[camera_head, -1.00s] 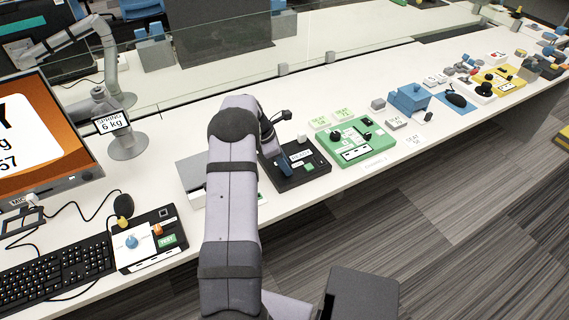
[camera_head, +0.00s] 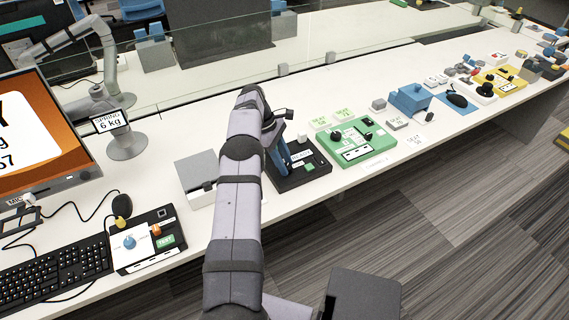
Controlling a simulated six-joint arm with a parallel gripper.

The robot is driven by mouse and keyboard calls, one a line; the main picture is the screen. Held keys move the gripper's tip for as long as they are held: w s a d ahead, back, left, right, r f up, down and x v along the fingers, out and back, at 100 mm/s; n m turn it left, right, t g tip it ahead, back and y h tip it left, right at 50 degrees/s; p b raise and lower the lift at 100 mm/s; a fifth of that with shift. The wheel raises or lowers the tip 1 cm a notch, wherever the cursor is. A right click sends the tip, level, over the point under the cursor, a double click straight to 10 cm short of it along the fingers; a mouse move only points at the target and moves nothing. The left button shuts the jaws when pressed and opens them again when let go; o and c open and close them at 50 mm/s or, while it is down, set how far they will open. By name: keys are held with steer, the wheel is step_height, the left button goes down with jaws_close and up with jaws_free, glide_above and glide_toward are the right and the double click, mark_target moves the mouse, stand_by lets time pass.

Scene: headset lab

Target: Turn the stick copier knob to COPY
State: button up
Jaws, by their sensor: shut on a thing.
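A black box (camera_head: 316,170), which I take as the stick copier, lies on the bench right of my arm. It has a white label strip, a green patch and a small white piece at its back. My gripper (camera_head: 285,170), with blue parts, points down at the left part of this box. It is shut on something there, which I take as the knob. The knob and fingertips are too small and covered to make out, so I cannot tell its setting.
A green panel (camera_head: 378,150) with black knobs stands close on the right. A grey box (camera_head: 196,172) stands on the left. A black panel with a blue knob (camera_head: 130,242) lies by the keyboard (camera_head: 52,275). A glass divider runs behind the bench.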

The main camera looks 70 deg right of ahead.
steer(key=shift+m, duration=0.6)
stand_by(0.4)
steer(key=o, duration=1)
steer(key=shift+o, duration=0.2)
steer(key=shift+r, duration=0.15)
steer(key=shift+r+b, duration=0.3)
steer(key=shift+r, duration=0.2)
step_height(320, 180, up, 7)
steer(key=p, duration=0.5)
steer(key=shift+r+p, duration=0.95)
steer(key=shift+p, duration=0.15)
steer(key=shift+f, duration=0.1)
